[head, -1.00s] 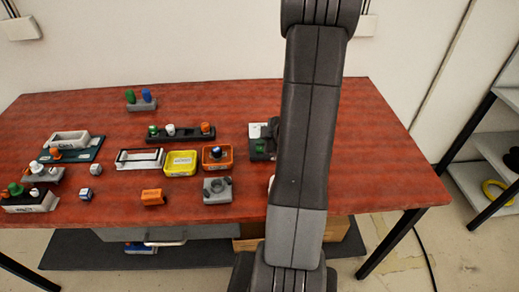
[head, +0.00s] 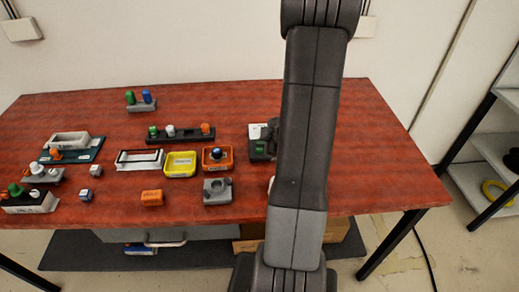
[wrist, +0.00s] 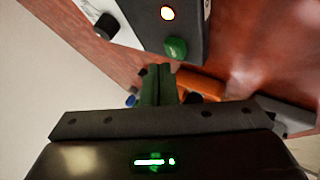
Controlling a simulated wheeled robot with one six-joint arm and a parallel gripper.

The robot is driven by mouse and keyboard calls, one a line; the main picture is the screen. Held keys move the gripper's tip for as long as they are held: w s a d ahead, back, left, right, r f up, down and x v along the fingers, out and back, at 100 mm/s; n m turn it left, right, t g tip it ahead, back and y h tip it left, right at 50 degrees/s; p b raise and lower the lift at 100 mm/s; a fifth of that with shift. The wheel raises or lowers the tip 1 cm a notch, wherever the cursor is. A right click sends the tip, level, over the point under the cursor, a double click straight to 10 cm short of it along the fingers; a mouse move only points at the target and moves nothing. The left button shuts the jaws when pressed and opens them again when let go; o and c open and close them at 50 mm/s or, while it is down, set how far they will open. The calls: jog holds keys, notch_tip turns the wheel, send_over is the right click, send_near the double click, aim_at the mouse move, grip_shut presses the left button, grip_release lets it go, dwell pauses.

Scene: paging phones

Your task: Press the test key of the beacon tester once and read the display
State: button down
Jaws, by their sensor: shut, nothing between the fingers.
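A dark grey device, which may be the beacon tester (wrist: 150,22), shows at the top of the wrist view. It has a green key (wrist: 176,47) and a round lamp (wrist: 167,13) glowing white with a red rim. My gripper (wrist: 159,70) is shut and empty, its fingertips just below the green key in the picture; I cannot tell whether they touch it. No readable display shows. In the head view, a dark device (head: 257,150) with a green part and white label stands beside my arm, which hides some of it and my gripper.
In the wrist view a white box with a black knob (wrist: 106,26) is at left and an orange tray (wrist: 200,85) lies beyond my fingers. In the head view, a yellow tray (head: 180,175) and an orange tray (head: 226,165) stand left of the device. The table's right side is clear.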

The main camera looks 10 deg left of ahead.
aim_at(262, 151)
jog(key=shift+f, duration=0.1)
dwell(0.6)
jog(key=shift+f+b, duration=0.3)
jog(key=shift+f, duration=0.05)
jog(key=shift+f+b, duration=0.4)
jog(key=shift+f, duration=0.1)
dwell(0.5)
jog(key=shift+r, duration=0.15)
jog(key=shift+r+p, duration=0.8)
jog(key=shift+p, duration=0.15)
notch_tip(262, 151, up, 5)
jog(key=p, duration=0.5)
jog(key=shift+r, duration=0.1)
dwell(0.6)
